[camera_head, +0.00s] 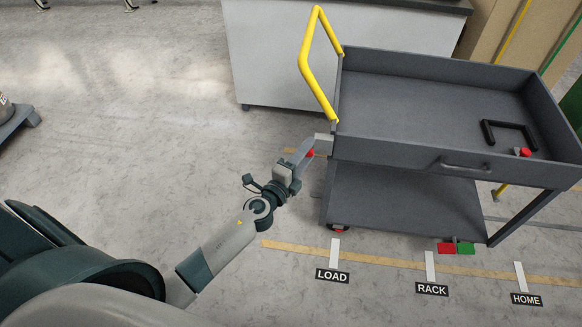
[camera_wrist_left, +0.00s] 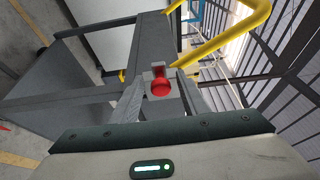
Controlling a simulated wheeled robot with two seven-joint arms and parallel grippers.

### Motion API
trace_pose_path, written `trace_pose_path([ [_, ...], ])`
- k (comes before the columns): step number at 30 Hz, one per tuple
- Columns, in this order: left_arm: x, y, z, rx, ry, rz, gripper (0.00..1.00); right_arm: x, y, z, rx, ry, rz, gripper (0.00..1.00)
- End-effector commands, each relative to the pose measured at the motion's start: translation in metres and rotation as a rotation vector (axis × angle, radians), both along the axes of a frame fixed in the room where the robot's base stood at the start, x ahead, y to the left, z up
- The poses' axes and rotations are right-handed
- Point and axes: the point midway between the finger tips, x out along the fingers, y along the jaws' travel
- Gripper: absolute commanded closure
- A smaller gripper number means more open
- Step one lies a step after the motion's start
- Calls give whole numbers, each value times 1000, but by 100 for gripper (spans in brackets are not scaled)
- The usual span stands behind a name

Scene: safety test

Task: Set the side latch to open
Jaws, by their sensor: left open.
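A grey cart (camera_head: 420,95) stands at the right of the head view. At its left front corner is a small grey bracket (camera_head: 323,144) with a red knob (camera_head: 310,154), which I take for the side latch. My left gripper (camera_head: 307,149) is at this knob. In the left wrist view the red knob (camera_wrist_left: 161,88) lies between the two open fingers (camera_wrist_left: 160,97), with its grey bracket behind it. I cannot tell whether a finger touches it. The fingers partly hide the knob in the head view. My right gripper is not in view.
The cart has a yellow handle (camera_head: 303,62) close above my left gripper. A black handle (camera_head: 510,124) and another red knob (camera_head: 525,152) are in the top tray. Red (camera_head: 446,248) and green (camera_head: 466,248) plates show low at the front.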

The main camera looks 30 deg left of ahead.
Motion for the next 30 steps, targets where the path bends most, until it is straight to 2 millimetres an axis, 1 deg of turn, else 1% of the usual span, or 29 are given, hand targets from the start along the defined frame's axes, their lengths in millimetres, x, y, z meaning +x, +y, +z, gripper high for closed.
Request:
trace_pose_path([
  [5,-13,2,-1,-1,1,0,59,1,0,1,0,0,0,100],
  [8,-26,3,-1,0,1,-1,59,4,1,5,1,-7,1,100],
  [12,-50,6,-2,0,2,0,59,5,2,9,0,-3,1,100],
  [24,-123,15,-4,0,2,2,59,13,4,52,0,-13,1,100],
  [30,-152,19,-3,-1,1,4,59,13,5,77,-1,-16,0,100],
])
